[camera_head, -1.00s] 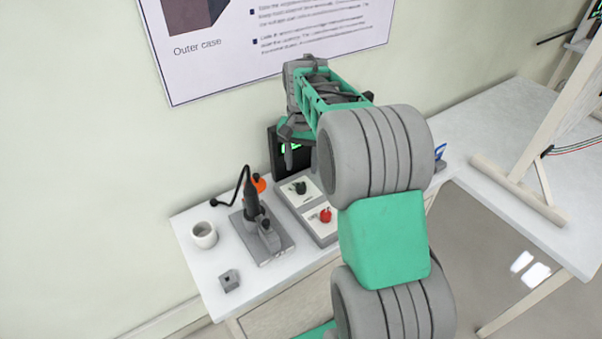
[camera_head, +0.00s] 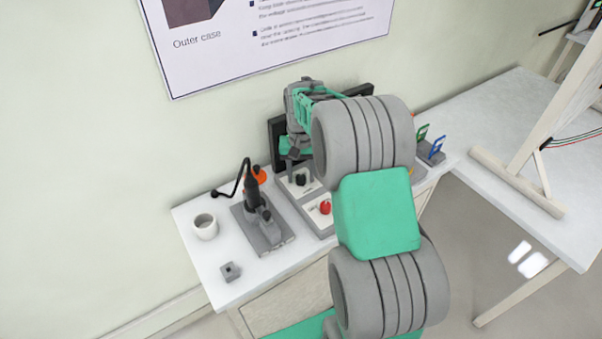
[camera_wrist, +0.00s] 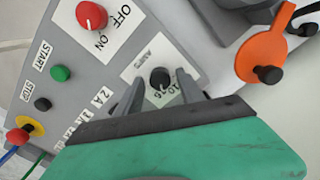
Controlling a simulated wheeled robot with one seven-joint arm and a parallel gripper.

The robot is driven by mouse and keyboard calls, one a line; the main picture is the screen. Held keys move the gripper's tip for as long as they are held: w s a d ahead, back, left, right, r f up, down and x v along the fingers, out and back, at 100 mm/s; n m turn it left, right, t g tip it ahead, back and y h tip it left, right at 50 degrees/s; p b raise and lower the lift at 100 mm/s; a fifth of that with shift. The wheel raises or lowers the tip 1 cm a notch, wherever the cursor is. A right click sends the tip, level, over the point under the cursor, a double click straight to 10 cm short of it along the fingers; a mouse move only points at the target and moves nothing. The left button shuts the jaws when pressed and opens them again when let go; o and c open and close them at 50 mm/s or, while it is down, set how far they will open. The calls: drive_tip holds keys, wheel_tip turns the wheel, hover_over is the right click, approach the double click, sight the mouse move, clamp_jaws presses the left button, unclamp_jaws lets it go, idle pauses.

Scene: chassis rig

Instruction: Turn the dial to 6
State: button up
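The dial (camera_wrist: 160,80) is a black knob on a white plate, with AMPS printed on one side and numbers on the other. The numbers 10 and 16 are partly readable; the pointer's setting is too small to tell. In the head view the black dial (camera_head: 301,181) sits on the grey panel behind a red knob. My gripper (camera_wrist: 160,75) is open, its two grey fingers on either side of the dial, with slight gaps visible. In the head view my gripper (camera_head: 302,168) points down at the dial.
A red OFF/ON knob (camera_wrist: 91,15) is beside the dial, with green START (camera_wrist: 61,73) and black STOP (camera_wrist: 42,104) buttons farther left. An orange part (camera_wrist: 262,55) is at the right. A mug (camera_head: 205,228) and small grey block (camera_head: 231,271) stand on the bench.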

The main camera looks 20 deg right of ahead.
clamp_jaws()
drive_tip(key=shift+n, duration=0.4)
drive_tip(key=n, duration=0.2)
drive_tip(key=shift+n+b, duration=0.3)
drive_tip(key=shift+n, duration=0.1)
drive_tip(key=n, duration=0.3)
drive_tip(key=shift+n, duration=0.4)
drive_tip(key=n, duration=0.4)
drive_tip(key=shift+b, duration=0.4)
drive_tip(key=shift+n, duration=1.8)
drive_tip(key=shift+o, duration=0.8)
unclamp_jaws()
